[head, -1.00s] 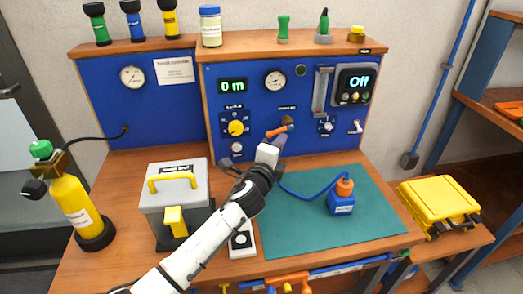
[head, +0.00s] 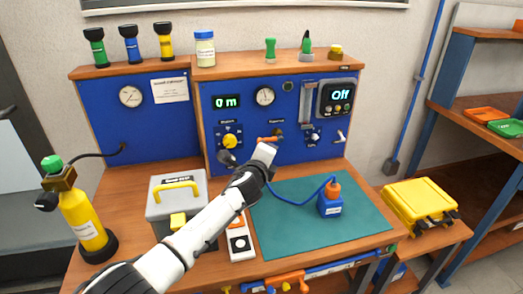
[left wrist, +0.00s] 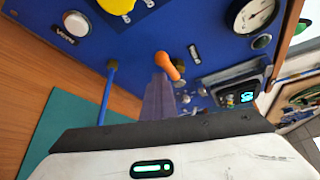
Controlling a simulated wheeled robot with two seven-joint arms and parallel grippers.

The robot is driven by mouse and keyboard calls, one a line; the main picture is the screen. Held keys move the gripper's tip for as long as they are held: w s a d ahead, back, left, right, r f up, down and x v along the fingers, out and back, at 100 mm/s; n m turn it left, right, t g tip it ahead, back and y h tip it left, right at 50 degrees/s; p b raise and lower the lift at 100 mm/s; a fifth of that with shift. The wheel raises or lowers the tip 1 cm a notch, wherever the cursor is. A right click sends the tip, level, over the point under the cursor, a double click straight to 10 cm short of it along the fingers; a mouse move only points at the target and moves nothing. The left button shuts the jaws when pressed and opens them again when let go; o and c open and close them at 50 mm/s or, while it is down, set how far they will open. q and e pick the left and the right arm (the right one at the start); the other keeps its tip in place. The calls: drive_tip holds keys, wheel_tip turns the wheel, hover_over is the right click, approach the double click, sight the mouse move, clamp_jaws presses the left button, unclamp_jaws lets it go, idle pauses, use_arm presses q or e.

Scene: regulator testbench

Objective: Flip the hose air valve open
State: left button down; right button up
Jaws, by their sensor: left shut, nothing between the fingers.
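An orange lever (head: 267,139) sticks out from the blue panel below the round gauge; it appears to be the hose air valve's handle. In the head view it lies nearly level. My left gripper (head: 272,146) is at the panel just below the lever. In the left wrist view, the lever (left wrist: 168,66) stands at the tips of the shut fingers (left wrist: 159,88), very close to them. I cannot tell whether they touch. The fingers hold nothing. The valve body is largely hidden. My right gripper is out of view.
A blue hose (head: 290,201) runs to a blue bottle with an orange top (head: 331,204) on the green mat (head: 300,235). A yellow knob (head: 230,141) and a small switch (head: 340,136) flank the lever. A grey case (head: 165,201) stands left of my arm.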

use_arm(q)
drive_tip(key=shift+w+r, duration=0.2)
drive_tip(key=shift+r, duration=0.6)
drive_tip(key=f+b, duration=0.1)
drive_tip(key=f, duration=0.1)
drive_tip(key=f+b, duration=0.1)
drive_tip(key=s+f+b, duration=0.1)
drive_tip(key=f+b, duration=0.1)
drive_tip(key=shift+f, duration=0.35)
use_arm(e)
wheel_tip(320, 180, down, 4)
use_arm(q)
drive_tip(key=s+d+r+p, duration=0.2)
drive_tip(key=s+r+p, duration=0.2)
drive_tip(key=s, duration=0.4)
drive_tip(key=shift+s+d+r, duration=0.2)
drive_tip(key=shift+d+r, duration=0.1)
drive_tip(key=shift+r, duration=0.35)
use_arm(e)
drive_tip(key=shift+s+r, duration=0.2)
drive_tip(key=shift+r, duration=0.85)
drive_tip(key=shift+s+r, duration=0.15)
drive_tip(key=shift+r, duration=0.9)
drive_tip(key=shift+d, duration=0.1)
